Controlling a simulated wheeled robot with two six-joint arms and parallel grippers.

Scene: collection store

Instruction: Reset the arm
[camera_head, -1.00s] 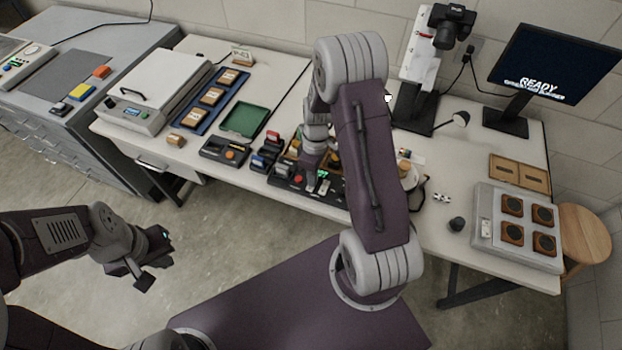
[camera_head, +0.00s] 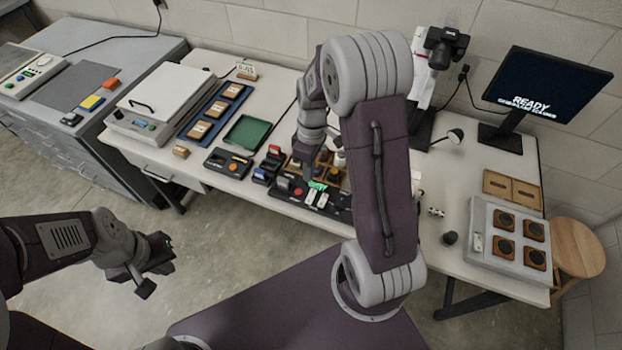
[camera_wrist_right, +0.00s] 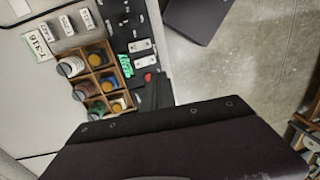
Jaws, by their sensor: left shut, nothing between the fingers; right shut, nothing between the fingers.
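My right arm rises in the middle of the head view and bends over the table. Its purple-grey link hides part of the tabletop. My right gripper (camera_head: 304,160) is shut and empty, pointing down above the table near a wooden compartment box (camera_head: 326,172). That box also shows in the right wrist view (camera_wrist_right: 103,83), with small jars in its compartments. My left gripper (camera_head: 146,278) is shut and empty at the lower left, over the floor and clear of the furniture.
The white table (camera_head: 235,184) holds a blue tray (camera_head: 187,128), a green tray (camera_head: 246,132), a camera stand (camera_head: 424,92), a monitor (camera_head: 550,88) and a grey block with round dark pieces (camera_head: 483,243). A wooden stool (camera_head: 578,247) stands at the right. Open floor lies left of centre.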

